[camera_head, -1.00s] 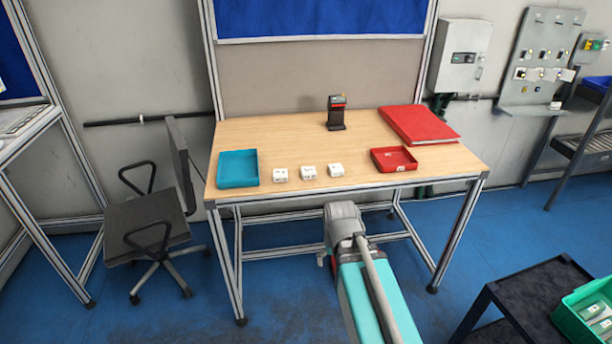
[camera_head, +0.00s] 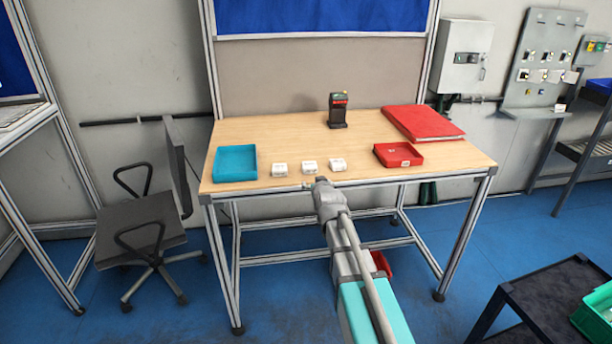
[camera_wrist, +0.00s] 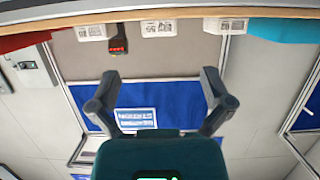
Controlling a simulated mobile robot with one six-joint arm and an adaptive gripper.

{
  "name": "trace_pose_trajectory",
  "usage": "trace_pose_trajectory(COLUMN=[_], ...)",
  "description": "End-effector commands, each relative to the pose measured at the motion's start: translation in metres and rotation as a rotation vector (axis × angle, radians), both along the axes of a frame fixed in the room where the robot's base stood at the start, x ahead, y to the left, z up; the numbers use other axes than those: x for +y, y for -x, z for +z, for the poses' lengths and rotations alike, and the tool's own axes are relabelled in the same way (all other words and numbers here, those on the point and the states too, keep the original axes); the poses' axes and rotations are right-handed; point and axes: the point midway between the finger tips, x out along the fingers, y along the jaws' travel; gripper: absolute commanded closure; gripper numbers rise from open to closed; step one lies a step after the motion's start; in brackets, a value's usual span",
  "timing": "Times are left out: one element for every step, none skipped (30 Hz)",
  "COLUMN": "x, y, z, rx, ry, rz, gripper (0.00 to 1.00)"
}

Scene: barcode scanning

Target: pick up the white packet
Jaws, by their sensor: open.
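Three white packets stand in a row near the table's front edge in the head view: a left one (camera_head: 280,169), a middle one (camera_head: 309,167) and a right one (camera_head: 337,165). They also show along the top of the upside-down wrist view, with the middle packet (camera_wrist: 158,29) nearest the centre. My gripper (camera_wrist: 159,92) is open and empty in the wrist view, its fingers spread wide and apart from the packets. In the head view my arm reaches the table's front edge, just in front of the packets; the fingers cannot be made out there.
On the table (camera_head: 270,130), a teal tray (camera_head: 235,164) lies left of the packets and a red tray (camera_head: 398,155) right. A dark scanner (camera_head: 337,110) stands behind them, with a red folder (camera_head: 424,123) at the back right. An office chair (camera_head: 140,225) stands left of the table.

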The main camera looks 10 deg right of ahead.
Motion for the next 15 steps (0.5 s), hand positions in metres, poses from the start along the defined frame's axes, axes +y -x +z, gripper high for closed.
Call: trace_pose_trajectory(x=[0.0,0.0,0.0,0.001,0.001,0.001,0.001,0.001,0.001,0.001,0.001,0.001,0.0,0.0,0.0], y=[-0.007,-0.009,-0.012,-0.013,-0.014,-0.015,-0.015,-0.015,-0.016,-0.015,-0.015,-0.015,-0.015,-0.015,-0.015], z=[0.0,0.002,0.004,0.006,0.007,0.009,0.009,0.01,0.01,0.011,0.011,0.011,0.011,0.011,0.011], rx=[-0.032,-0.05,-0.069,-0.08,-0.088,-0.098,-0.103,-0.105,-0.107,-0.108,-0.108,-0.107,-0.107,-0.107,-0.106], ry=[-0.001,-0.001,-0.001,-0.001,-0.001,-0.002,-0.002,-0.002,-0.002,-0.002,-0.002,-0.002,-0.002,-0.002,-0.002], rz=[0.001,0.001,0.002,0.002,0.003,0.003,0.003,0.004,0.004,0.004,0.004,0.004,0.004,0.003,0.003], gripper=[0.0,0.0,0.0,0.0,0.0,0.0,0.0,0.0,0.0,0.0,0.0,0.0,0.0,0.0,0.0])
